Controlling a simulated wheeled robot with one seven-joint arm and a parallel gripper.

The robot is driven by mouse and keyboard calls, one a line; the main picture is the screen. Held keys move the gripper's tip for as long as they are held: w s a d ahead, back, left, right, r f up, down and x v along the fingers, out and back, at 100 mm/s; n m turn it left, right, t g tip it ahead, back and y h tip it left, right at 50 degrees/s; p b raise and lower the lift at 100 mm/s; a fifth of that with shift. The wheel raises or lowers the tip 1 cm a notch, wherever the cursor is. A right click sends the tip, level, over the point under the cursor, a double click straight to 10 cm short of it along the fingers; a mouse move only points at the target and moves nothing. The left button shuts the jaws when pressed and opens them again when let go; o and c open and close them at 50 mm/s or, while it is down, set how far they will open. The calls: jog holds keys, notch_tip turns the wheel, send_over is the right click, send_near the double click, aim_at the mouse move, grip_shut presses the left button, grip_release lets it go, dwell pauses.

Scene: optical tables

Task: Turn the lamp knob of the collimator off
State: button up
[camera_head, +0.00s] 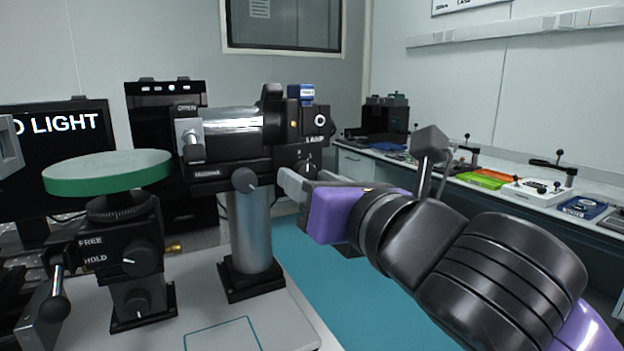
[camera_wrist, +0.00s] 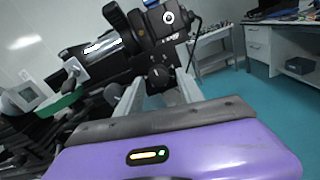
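The collimator (camera_head: 232,128) is a black body with a silver barrel on a grey post. Its lamp housing (camera_head: 309,124) is at the right end, marked LAMP, and also shows in the wrist view (camera_wrist: 163,22). The black lamp knob (camera_head: 306,165) is below that label, partly hidden by my gripper. In the wrist view the knob (camera_wrist: 159,76) appears between the finger ends. My gripper (camera_head: 297,177) is open, its two grey fingers (camera_wrist: 158,88) apart on either side of the knob. I cannot tell whether they touch it.
Another black knob (camera_head: 244,180) sits on the collimator's post mount. A green-rimmed disc (camera_head: 108,173) on a FREE/HOLD stand is at the left. A monitor (camera_head: 62,140) reads "LIGHT". A side bench (camera_head: 450,178) with several small items runs along the right. Teal floor is open between.

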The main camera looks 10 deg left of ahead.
jog(key=shift+r, duration=0.15)
jog(key=shift+s+d, duration=0.25)
jog(key=v, duration=0.7)
